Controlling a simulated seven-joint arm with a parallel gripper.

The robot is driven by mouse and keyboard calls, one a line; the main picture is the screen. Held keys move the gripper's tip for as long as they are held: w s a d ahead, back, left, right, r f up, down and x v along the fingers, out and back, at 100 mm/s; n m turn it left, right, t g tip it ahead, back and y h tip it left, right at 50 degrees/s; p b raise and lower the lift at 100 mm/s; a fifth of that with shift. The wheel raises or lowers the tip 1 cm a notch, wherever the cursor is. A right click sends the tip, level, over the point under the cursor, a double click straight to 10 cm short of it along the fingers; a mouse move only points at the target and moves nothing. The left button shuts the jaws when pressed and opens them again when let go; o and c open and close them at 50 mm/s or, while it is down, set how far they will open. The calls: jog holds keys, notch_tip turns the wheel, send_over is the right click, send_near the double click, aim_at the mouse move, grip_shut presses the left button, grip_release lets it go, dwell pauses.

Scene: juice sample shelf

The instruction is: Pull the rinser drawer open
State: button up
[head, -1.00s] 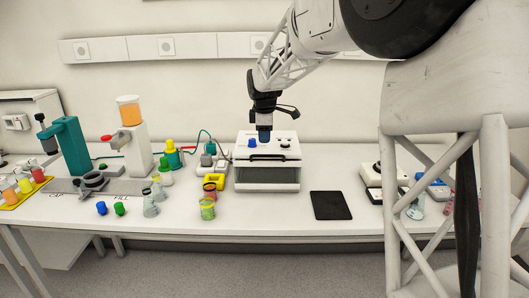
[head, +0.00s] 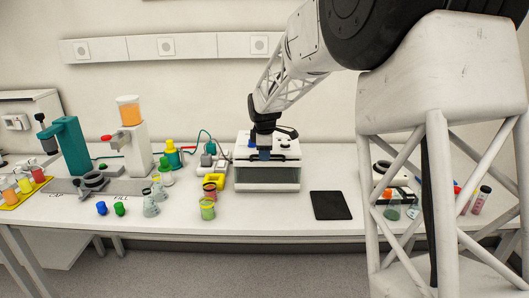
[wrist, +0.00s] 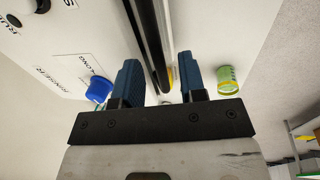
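The rinser (head: 267,180) is a white box with a clear-looking front on the bench, in the middle of the head view. A dark handle bar runs along its front upper edge, partly hidden by my gripper (head: 265,155). In the wrist view the black bar (wrist: 150,40) runs down between the two blue fingers of my gripper (wrist: 162,85). The fingers are apart, with a gap visible on each side of the bar. The rinser's labelled panel and a blue knob (wrist: 99,88) are left of the bar. The drawer appears closed.
A dark flat pad (head: 330,205) lies right of the rinser. A yellow-green jar (head: 207,209) and a yellow holder (head: 215,182) stand to its left. The jar also shows in the wrist view (wrist: 228,80). The bench directly before the rinser is clear.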

grip_shut()
jog(key=shift+s, duration=0.2)
dwell(0.3)
jog(key=s, duration=1.5)
jog(key=shift+s, duration=0.15)
grip_release()
jog(key=shift+r, duration=0.1)
notch_tip(320, 180, up, 8)
jog(key=s, duration=0.1)
jog(key=shift+s+f, duration=0.25)
dwell(0.4)
